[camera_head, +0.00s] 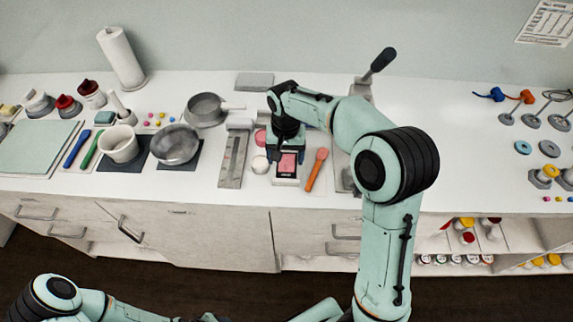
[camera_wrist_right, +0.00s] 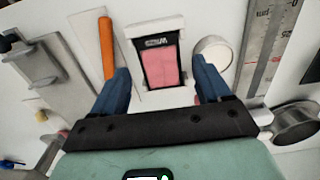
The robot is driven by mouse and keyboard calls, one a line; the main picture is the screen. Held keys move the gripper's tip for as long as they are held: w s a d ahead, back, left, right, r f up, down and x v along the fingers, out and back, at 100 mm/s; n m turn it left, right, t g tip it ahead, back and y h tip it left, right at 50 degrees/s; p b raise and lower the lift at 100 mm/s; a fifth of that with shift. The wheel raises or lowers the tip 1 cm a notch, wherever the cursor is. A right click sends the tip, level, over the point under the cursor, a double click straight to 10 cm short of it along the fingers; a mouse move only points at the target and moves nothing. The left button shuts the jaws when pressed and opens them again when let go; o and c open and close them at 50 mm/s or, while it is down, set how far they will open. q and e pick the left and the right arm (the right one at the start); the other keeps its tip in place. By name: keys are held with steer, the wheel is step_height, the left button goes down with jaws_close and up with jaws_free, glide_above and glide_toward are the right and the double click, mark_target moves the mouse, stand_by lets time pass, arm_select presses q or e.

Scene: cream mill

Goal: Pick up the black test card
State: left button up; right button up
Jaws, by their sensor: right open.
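In the right wrist view the card (camera_wrist_right: 161,62) shows between the two blue fingers, on a paler backing. My right gripper (camera_wrist_right: 162,78) is open, with one finger on each side of the card; no contact shows. In the head view the right hand (camera_head: 286,142) hangs just behind the card and hides what is under it. My left arm shows at the bottom left, but its gripper is not in view.
An orange-handled tool (camera_head: 316,169) lies right of the card, and a small round white dish (camera_head: 260,165) sits left of it. A steel ruler-like plate (camera_head: 234,158) lies further left. The counter at right centre (camera_head: 455,150) is clear.

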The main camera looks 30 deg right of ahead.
mark_target(287, 169)
steer(key=shift+d+f, duration=0.15)
steer(key=shift+f, duration=2)
steer(key=shift+f, duration=0.25)
steer(key=c, duration=0.8)
